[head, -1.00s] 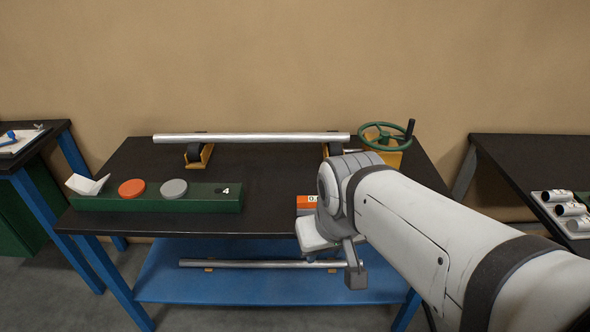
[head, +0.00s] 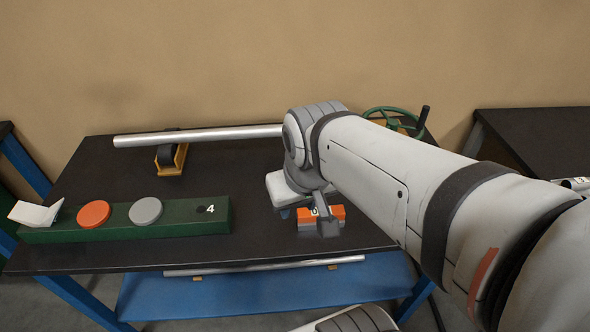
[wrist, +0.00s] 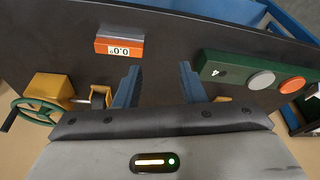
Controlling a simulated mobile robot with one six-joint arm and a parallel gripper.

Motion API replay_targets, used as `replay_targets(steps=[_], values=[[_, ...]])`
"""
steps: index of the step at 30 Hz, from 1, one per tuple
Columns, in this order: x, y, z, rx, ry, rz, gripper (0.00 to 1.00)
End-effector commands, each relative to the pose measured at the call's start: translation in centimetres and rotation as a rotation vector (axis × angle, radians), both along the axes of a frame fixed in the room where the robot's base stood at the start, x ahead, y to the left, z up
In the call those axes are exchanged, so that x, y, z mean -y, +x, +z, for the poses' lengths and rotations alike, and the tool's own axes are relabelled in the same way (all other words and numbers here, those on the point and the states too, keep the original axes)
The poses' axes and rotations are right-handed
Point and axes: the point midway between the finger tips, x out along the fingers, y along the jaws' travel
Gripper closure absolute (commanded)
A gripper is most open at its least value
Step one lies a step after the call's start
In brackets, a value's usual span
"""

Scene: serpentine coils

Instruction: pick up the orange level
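The orange level (head: 333,215) is a small orange and grey block with a digital readout, lying on the black table near its front edge. In the head view my arm partly covers it. In the wrist view the level (wrist: 119,46) shows whole, reading "0.0" upside down. My gripper (wrist: 159,72) has its two blue-grey fingers spread apart with nothing between them. The level lies beyond the fingertips and to their left in that view, apart from them. In the head view the fingers are mostly hidden behind my wrist.
A green tray (head: 185,227) with an orange disc (head: 94,214), a grey disc (head: 145,211) and a white folded piece (head: 35,214) stands at the left. A metal tube (head: 200,136) rests on yellow supports at the back. A green handwheel (head: 392,121) stands at the back right.

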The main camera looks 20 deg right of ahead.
Motion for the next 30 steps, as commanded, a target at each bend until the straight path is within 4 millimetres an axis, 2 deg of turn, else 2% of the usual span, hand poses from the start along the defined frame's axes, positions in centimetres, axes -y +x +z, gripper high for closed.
replay_targets(steps=[1, 5, 8, 11, 12, 17, 21, 27, 30], values=[[0.0, 0.0, 0.0, 0.0, 0.0, -0.001, 0.6], [0.2, 0.6, -0.3, -0.018, 0.022, -0.047, 0.5], [0.8, 1.8, -1.0, -0.057, 0.075, -0.152, 0.42], [1.9, 3.9, -2.3, -0.113, 0.158, -0.346, 0.33], [2.4, 4.8, -3.0, -0.139, 0.196, -0.439, 0.31], [5.3, 8.3, -6.4, -0.243, 0.346, -0.833, 0.31], [8.4, 10.7, -10.1, -0.332, 0.461, -1.18, 0.31], [12.3, 12.4, -14.8, -0.427, 0.577, -1.572, 0.31], [13.5, 12.7, -16.4, -0.454, 0.608, -1.69, 0.31]])
